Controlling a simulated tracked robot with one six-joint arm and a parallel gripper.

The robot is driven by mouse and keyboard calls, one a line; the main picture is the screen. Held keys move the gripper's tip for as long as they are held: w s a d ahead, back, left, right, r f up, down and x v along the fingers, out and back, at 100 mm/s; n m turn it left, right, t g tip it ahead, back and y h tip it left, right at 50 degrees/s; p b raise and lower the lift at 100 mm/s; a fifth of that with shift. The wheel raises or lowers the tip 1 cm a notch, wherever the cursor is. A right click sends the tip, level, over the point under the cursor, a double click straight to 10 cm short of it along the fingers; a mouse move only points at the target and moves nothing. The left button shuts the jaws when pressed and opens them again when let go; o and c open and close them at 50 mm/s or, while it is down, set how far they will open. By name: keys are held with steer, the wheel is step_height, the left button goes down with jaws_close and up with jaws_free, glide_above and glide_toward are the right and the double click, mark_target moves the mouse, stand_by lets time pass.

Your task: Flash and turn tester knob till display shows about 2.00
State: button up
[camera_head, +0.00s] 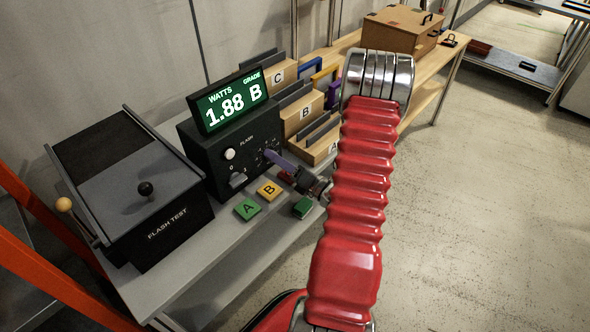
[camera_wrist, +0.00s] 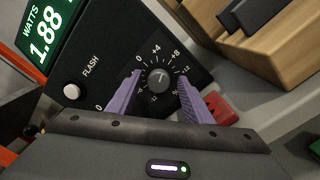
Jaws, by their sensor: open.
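The black tester box (camera_head: 240,152) stands on the grey bench. Its green display (camera_head: 230,103) reads WATTS 1.88, GRADE B; in the wrist view the display (camera_wrist: 45,40) shows 1.88. The round white FLASH button (camera_head: 229,154) is on its front; it also shows in the wrist view (camera_wrist: 71,91). The tester knob (camera_wrist: 159,78) is a grey dial in a ring of printed numbers, with 0 and +4 at the top. My gripper (camera_wrist: 158,92) is open, with a purple finger on each side of the knob. I cannot tell whether either finger touches it.
The black FLASH TEST box (camera_head: 125,185) with a black ball knob stands left of the tester. Green A (camera_head: 247,209) and yellow B (camera_head: 269,190) tags lie in front. Wooden bins marked A, B, C (camera_head: 301,111) stand to the right. A red piece (camera_wrist: 219,108) lies beside my right finger.

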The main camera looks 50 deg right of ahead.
steer(key=s, duration=1.3)
steer(key=shift+s+d+f, duration=0.25)
stand_by(0.4)
